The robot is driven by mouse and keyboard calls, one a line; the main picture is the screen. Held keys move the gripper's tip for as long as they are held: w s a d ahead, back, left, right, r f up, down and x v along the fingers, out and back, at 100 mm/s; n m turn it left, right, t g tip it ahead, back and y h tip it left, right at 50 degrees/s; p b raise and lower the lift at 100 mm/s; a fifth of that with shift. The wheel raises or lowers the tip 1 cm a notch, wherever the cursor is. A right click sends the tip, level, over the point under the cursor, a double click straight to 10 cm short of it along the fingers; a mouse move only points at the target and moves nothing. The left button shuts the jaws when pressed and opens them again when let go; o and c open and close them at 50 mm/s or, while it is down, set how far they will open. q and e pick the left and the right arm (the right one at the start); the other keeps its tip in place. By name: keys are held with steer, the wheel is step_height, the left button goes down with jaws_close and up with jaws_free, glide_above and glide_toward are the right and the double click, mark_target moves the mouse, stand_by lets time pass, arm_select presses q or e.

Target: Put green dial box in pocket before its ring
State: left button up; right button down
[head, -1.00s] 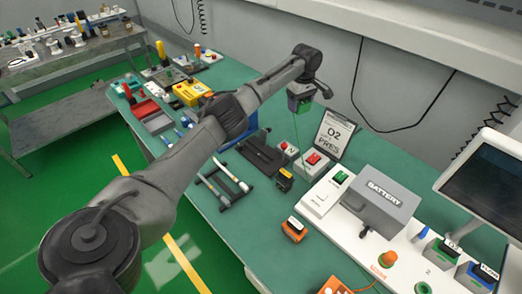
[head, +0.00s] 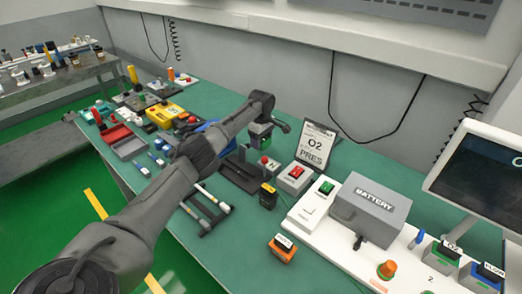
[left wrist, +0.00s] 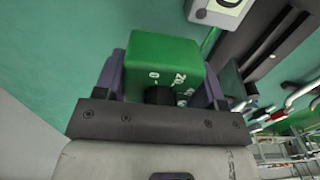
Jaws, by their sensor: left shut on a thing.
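The green dial box (head: 258,141) is held by my left gripper (head: 260,132) above the back of the table, near the black tray (head: 236,178). In the left wrist view the green dial box (left wrist: 165,62) sits between the fingers, with a dark dial and white marks on its near side. The gripper is shut on it. In the head view the arm hides part of the gripper and the table behind it. I cannot tell which pocket or ring belongs to the box. My right gripper is not in view.
An O2 PRES sign (head: 316,147) stands behind a red-button box (head: 295,178). An orange box (head: 282,248) lies in front. A monitor (head: 482,180) stands at right.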

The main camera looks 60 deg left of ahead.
mark_target(261, 154)
arm_select(q)
step_height(261, 154, down, 4)
steer(key=shift+f+b, duration=0.1)
steer(key=shift+b, duration=0.6)
steer(key=shift+f, duration=0.1)
steer(key=o, duration=1)
step_height(261, 154, up, 12)
steer(key=p, duration=0.4)
steer(key=shift+f, duration=0.25)
steer(key=o, duration=0.3)
steer(key=shift+r, duration=0.4)
